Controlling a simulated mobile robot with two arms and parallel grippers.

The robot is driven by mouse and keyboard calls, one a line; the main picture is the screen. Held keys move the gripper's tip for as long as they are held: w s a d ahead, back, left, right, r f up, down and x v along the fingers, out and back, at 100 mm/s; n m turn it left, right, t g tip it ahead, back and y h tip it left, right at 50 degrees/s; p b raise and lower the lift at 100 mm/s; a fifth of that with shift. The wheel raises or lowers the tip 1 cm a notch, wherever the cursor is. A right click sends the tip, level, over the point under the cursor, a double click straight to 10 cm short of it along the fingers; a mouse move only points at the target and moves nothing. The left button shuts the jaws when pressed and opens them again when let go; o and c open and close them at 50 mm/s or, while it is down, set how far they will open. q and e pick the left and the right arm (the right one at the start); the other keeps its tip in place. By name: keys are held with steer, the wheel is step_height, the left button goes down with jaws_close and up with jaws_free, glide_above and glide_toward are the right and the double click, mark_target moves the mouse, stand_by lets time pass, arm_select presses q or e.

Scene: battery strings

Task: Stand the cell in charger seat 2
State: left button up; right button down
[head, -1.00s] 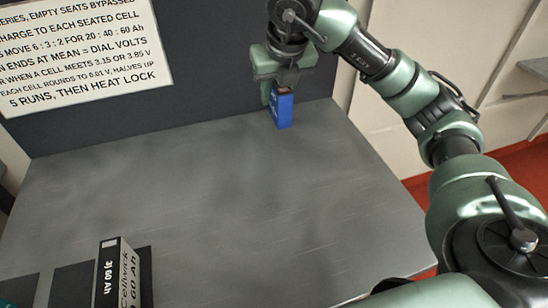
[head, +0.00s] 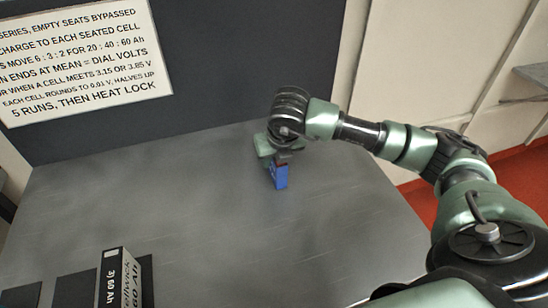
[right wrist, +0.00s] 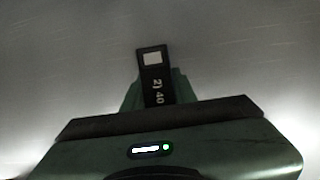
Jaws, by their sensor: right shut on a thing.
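My right gripper (head: 273,160) is shut on a blue cell (head: 281,178) and holds it over the back right part of the grey table. In the right wrist view the cell's dark top (right wrist: 153,75) shows a pale square and the marking "2) 40". The cell sticks out between the fingers (right wrist: 155,92). I cannot tell how far its lower end is from the table. No charger seat can be made out for certain in these views. My left gripper is not in view.
A cell marked "3) 60 Ah" (head: 112,280) stands on a dark pad at the front left, with other dark pads (head: 75,289) beside it. A sign (head: 75,55) hangs on the dark back panel (head: 240,60). The middle of the table (head: 190,225) is clear.

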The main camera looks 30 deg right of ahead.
steer(key=shift+f, duration=0.1)
steer(key=c, duration=1.1)
jaws_free()
